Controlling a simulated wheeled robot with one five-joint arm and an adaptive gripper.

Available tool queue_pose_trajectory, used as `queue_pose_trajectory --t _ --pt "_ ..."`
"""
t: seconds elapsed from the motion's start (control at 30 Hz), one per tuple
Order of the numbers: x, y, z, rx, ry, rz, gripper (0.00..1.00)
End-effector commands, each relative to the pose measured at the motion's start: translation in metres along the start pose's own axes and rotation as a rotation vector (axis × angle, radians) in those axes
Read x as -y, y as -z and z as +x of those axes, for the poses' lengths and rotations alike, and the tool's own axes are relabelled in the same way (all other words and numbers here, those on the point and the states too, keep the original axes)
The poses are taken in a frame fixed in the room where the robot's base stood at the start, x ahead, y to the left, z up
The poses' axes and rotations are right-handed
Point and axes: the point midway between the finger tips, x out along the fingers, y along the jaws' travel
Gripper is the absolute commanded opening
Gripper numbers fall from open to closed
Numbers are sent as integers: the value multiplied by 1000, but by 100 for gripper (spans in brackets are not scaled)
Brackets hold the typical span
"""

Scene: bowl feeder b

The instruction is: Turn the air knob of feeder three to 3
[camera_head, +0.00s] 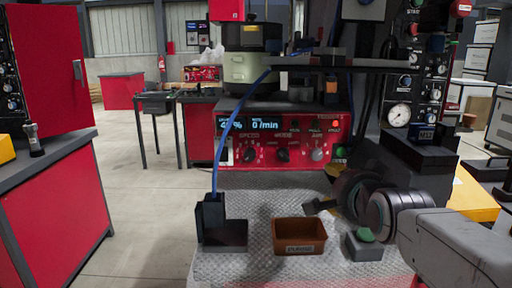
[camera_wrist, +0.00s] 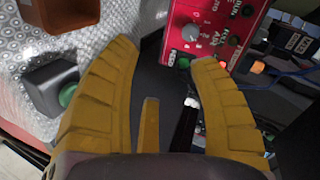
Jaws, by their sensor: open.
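A red feeder control box (camera_head: 285,130) stands behind the silver mat in the head view, with a lit display reading 0 /min. Its row of knobs is labelled SPEED, MODE and AIR. The air knob (camera_head: 317,155) is grey and sits at the right end; its pointer is too small to read. In the wrist view the red panel (camera_wrist: 215,12) shows at the top with a grey knob (camera_wrist: 192,31) among white scale marks. My gripper (camera_wrist: 165,55) is open and empty, with yellow fingers apart, short of the panel. I cannot read a feeder number.
An orange-brown bin (camera_head: 300,228) and a grey box with a green button (camera_head: 365,236) stand on the mat. A dark holder (camera_head: 222,235) with a blue hose is to their left. A dark column with gauges (camera_head: 400,115) rises at right. A feeder bowl (camera_head: 250,68) sits above the box.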

Motion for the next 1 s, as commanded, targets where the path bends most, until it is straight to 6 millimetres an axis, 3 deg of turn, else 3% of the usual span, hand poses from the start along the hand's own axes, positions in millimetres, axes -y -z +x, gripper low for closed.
queue_pose_trajectory --t 0.03,0.37,0.8,1.0 --pt "11 5 -17 22 -41 -56 56" --pt "-6 -4 -93 223 -282 -435 56" --pt "-25 -13 -213 606 -472 -876 56" --pt "-31 -16 -249 739 -498 -991 56"
